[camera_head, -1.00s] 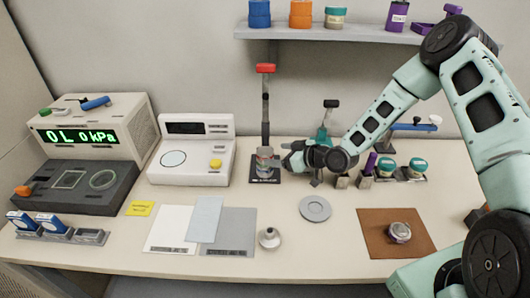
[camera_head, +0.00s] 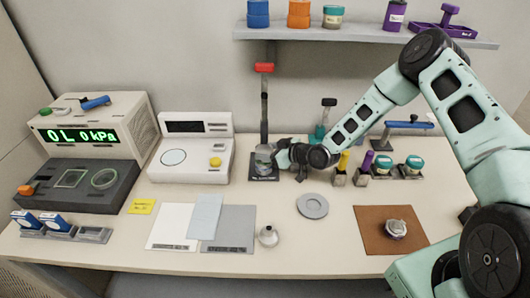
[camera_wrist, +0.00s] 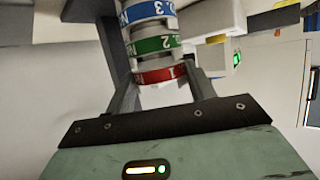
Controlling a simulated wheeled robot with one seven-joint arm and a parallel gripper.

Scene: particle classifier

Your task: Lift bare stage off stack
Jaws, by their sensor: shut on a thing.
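A small stack (camera_head: 263,160) stands on a dark base plate under an upright post with a red top. My gripper (camera_head: 283,156) reaches it from the right and partly hides it. In the wrist view, the stack shows a red-banded stage marked 1 (camera_wrist: 160,75), a green-banded stage marked 2 (camera_wrist: 156,45) and a blue-banded stage marked 3 (camera_wrist: 150,12). Their lettering appears upside down. My gripper (camera_wrist: 158,82) is shut with its fingers on both sides of the red-banded stage. The three stages look in line; I cannot tell whether any gap separates them.
The post (camera_head: 264,110) rises close behind the stack. A white instrument (camera_head: 190,150) stands to its left. Small holders with yellow and purple handles (camera_head: 365,163) stand right of my gripper. A grey disc (camera_head: 312,206) and white knob (camera_head: 268,236) lie in front. A brown mat (camera_head: 372,240) is at right.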

